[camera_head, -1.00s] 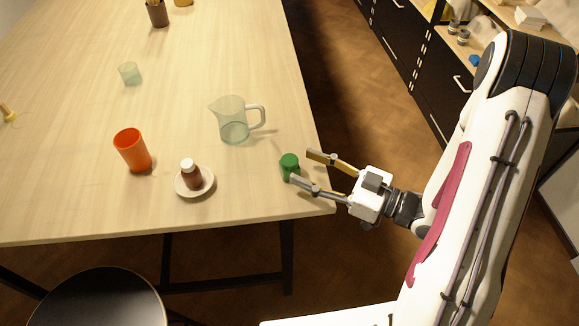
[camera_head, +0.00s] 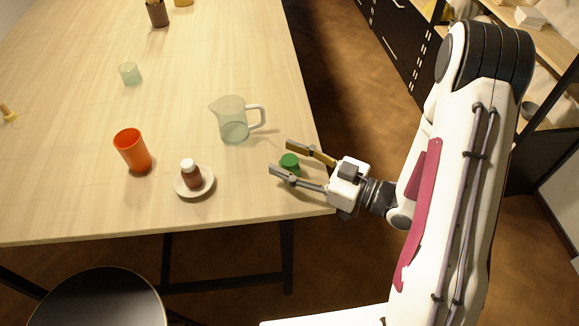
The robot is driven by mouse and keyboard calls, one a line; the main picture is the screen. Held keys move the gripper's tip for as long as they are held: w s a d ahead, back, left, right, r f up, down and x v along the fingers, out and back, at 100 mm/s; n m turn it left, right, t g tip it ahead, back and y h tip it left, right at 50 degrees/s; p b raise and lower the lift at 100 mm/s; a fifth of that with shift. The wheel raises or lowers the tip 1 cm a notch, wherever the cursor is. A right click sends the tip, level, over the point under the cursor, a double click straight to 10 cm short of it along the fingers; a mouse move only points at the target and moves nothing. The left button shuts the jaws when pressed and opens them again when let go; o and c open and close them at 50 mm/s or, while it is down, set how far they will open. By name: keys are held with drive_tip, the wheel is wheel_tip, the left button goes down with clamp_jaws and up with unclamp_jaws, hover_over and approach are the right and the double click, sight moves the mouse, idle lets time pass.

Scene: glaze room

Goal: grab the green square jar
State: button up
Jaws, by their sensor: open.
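The green jar (camera_head: 290,160) stands near the right edge of the table, to the right of the saucer and below the glass pitcher in the picture. My gripper (camera_head: 281,158) is open, its two fingers reaching left from the table's right edge. The jar shows between the fingers, and the near finger hides its lower part. I cannot tell whether either finger touches it.
A clear glass pitcher (camera_head: 233,126) stands close behind the jar. A brown bottle (camera_head: 191,174) with a white cap stands on a white saucer (camera_head: 207,187). An orange cup (camera_head: 131,151) and a small glass (camera_head: 130,74) are farther left. The table (camera_head: 80,215) is otherwise mostly clear.

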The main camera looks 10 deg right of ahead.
sight(290, 159)
idle(0.5)
clamp_jaws()
drive_tip(key=shift+r, duration=0.15)
drive_tip(key=shift+r, duration=4.85)
